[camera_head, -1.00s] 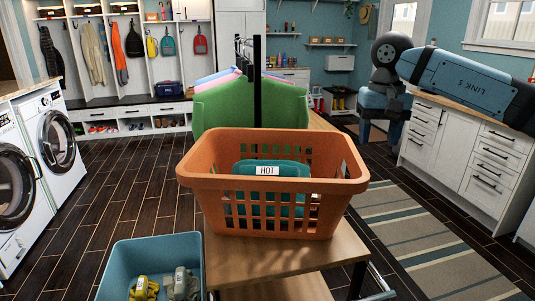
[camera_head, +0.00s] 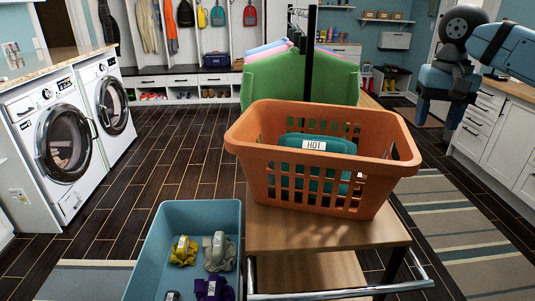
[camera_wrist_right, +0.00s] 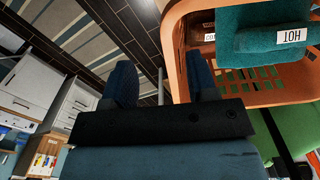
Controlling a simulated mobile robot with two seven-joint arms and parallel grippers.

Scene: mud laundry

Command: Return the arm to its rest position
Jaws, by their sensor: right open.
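My right arm comes in from the upper right in the head view. Its gripper (camera_head: 438,112) hangs pointing down, to the right of the orange basket (camera_head: 400,160) and apart from it. In the right wrist view the two blue fingers of the gripper (camera_wrist_right: 163,85) stand apart with nothing between them. The orange basket shows there at the upper right (camera_wrist_right: 178,50). A folded teal cloth (camera_head: 316,146) with a HOT label lies in the basket; it also shows in the right wrist view (camera_wrist_right: 262,38). My left gripper is not in view.
The basket stands on a wooden cart (camera_head: 285,232) with a metal rail. A blue bin (camera_head: 150,262) with several rolled pieces sits at its left. Green clothing (camera_head: 300,80) hangs behind. Washers (camera_head: 62,145) stand left, white cabinets (camera_head: 505,140) right. The dark floor between is open.

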